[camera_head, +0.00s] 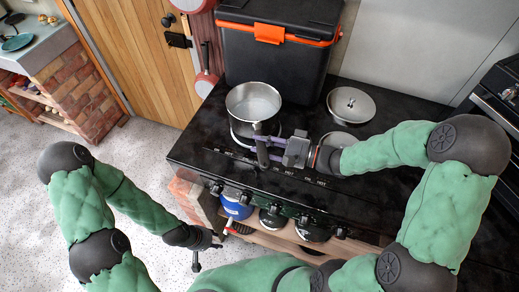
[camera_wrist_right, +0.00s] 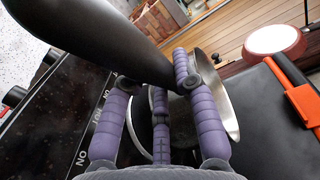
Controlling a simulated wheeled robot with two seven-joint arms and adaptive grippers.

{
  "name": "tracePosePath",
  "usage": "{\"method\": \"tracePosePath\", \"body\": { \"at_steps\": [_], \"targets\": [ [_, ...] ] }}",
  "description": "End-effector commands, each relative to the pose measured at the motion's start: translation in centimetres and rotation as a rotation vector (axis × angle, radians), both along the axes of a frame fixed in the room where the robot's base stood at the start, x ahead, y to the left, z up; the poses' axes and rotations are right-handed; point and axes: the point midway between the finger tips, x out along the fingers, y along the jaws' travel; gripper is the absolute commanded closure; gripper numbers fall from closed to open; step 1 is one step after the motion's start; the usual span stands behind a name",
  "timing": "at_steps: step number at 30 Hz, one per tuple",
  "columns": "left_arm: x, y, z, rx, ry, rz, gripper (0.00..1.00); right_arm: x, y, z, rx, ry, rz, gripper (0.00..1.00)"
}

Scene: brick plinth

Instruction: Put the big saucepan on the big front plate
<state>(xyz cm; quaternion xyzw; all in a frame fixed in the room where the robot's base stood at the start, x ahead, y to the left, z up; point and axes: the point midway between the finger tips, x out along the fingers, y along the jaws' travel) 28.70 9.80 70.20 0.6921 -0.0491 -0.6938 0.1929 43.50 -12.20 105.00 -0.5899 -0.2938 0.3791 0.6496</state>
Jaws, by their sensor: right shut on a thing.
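The big saucepan (camera_head: 253,101) is a light metal pot with a long dark handle, upright over the left part of the black stove top (camera_head: 205,140). A round plate edge (camera_head: 238,133) shows just below it; I cannot tell whether the pan touches it. My right gripper (camera_head: 263,144) is shut on the handle. In the right wrist view the handle (camera_wrist_right: 105,35) runs between the purple fingers, and part of the pan's wall (camera_wrist_right: 228,105) shows behind them. Another plate (camera_head: 338,140) lies to the right, partly hidden by my right gripper. My left gripper (camera_head: 209,254) is open and empty, low in front of the stove.
A shiny round lid or pan (camera_head: 351,104) sits at the stove's back right. A black box with an orange latch (camera_head: 275,45) stands behind. A red pan (camera_head: 205,82) hangs at the left. Pots, one blue (camera_head: 236,207), stand on a shelf below the stove front.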

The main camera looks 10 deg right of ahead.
Motion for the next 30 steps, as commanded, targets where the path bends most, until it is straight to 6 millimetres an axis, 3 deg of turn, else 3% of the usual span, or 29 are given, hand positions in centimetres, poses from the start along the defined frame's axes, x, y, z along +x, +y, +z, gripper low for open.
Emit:
{"method": "tracePosePath", "body": {
  "at_steps": [11, 20, 30],
  "targets": [
    [0.0, 0.0, -0.9, 0.000, 0.000, 0.000, 0.60, 1.4, -0.7, -1.6, 0.000, -0.009, -0.001, 1.00],
    [0.0, 0.0, -3.0, 0.000, 0.000, 0.000, 0.60, 1.6, -0.8, -4.8, 0.000, -0.009, 0.000, 1.00],
    [0.0, 0.0, -2.9, 0.000, 0.000, 0.000, 0.60, 1.7, -0.8, -4.8, 0.000, -0.009, 0.000, 1.00]
  ]
}}
